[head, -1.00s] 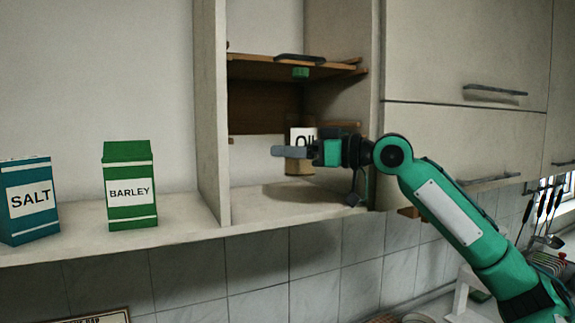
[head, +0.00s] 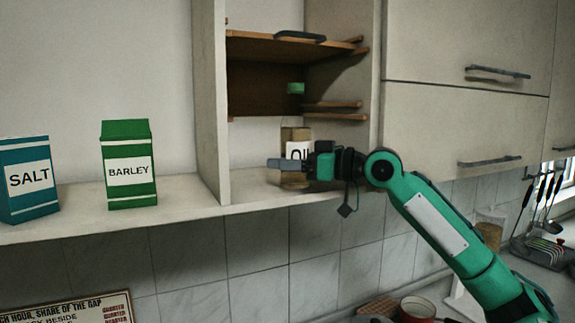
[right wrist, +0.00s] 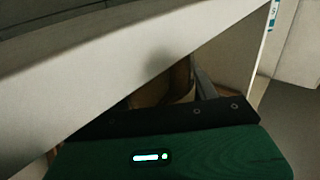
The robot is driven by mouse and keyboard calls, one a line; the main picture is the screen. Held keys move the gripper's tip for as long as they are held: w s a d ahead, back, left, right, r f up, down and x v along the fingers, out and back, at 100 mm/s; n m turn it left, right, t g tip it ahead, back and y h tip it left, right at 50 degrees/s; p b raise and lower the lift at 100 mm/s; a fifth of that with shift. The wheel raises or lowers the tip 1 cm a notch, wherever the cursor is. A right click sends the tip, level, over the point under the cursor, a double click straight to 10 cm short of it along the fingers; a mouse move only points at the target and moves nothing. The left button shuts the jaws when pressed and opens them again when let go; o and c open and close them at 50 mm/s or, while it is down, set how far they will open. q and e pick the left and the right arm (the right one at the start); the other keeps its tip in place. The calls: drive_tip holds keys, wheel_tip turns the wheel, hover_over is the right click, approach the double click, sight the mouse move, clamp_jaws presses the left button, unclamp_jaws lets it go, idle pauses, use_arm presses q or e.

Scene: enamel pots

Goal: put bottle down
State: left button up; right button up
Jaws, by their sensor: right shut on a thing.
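The oil bottle (head: 297,150) is upright in the open cupboard bay, with a white label and a green cap (head: 296,88); its upper part looks clear against the brown back. My right gripper (head: 288,163) is shut on its lower part, reaching in from the right and covering some of the label. The bottle's base is at or just above the cupboard floor (head: 245,190); I cannot tell if it touches. In the right wrist view a dim brownish part of the bottle (right wrist: 150,92) shows beyond the gripper, mostly hidden by a pale board edge. My left gripper is not in view.
A brown shelf (head: 265,47) is above the bottle. The bay's left upright (head: 212,100) and right closed doors (head: 450,130) flank it. A green barley box (head: 128,185) and blue salt box (head: 28,200) stand left on the ledge. Cupboard floor left of the bottle is clear.

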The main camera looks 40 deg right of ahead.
drive_tip(key=shift+w, duration=0.15)
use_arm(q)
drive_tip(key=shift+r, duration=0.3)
use_arm(e)
drive_tip(key=shift+f, duration=0.2)
drive_tip(key=o, duration=1.5)
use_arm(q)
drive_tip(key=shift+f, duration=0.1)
